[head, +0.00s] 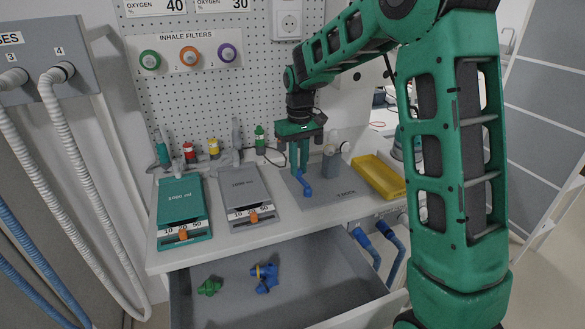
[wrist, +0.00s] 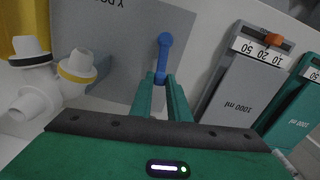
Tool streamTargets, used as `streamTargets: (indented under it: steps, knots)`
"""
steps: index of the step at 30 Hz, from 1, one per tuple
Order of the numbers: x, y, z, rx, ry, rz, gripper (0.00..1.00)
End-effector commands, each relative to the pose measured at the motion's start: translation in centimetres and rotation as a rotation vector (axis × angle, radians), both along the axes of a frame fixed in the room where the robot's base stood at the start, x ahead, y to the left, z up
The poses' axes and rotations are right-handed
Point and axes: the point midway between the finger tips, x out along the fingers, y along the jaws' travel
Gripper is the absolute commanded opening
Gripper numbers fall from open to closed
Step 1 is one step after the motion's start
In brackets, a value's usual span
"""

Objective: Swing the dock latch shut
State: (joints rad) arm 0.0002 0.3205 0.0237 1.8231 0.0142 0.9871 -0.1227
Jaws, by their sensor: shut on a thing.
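The dock latch is a blue lever (head: 305,189) at the left part of the grey dock plate (head: 335,196) on the counter. In the wrist view the blue lever (wrist: 163,52) lies between the fingertips, its rounded end pointing away from my gripper over the grey dock plate (wrist: 110,45). My gripper (head: 300,170) reaches down from above and is shut on the lever. The fingertips also show in the wrist view (wrist: 166,90) and hide the lever's near part. I cannot tell how far the latch is turned.
A grey-blue upright part (head: 330,163) and a yellow tray (head: 378,176) stand right of my gripper. A grey bellows unit (head: 247,192) and a green one (head: 181,205) lie left. An open drawer (head: 225,308) below holds green and blue fittings. White connectors (wrist: 35,98) show in the wrist view.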

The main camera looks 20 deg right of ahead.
Motion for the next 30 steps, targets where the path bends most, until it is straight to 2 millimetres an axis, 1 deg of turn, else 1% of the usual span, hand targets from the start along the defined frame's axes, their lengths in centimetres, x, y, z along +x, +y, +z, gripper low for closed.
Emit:
streamTargets:
  steps: [1, 9, 26, 27, 28, 29, 30]
  knots:
    - [0.33, -0.18, 0.24, 0.0, -0.01, -0.026, 0.0]
    - [0.37, -0.69, 0.26, 0.0, -0.011, -0.123, 0.0]
    - [0.4, -0.88, 0.29, 0.0, -0.012, -0.15, 0.0]
    - [0.38, -0.9, 0.28, 0.0, -0.012, -0.15, 0.25]
    - [0.36, -0.89, 0.26, 0.0, -0.011, -0.15, 0.32]
    - [0.33, -0.88, 0.23, 0.0, -0.01, -0.15, 0.34]
    - [0.3, -0.89, 0.21, 0.0, -0.009, -0.15, 0.34]
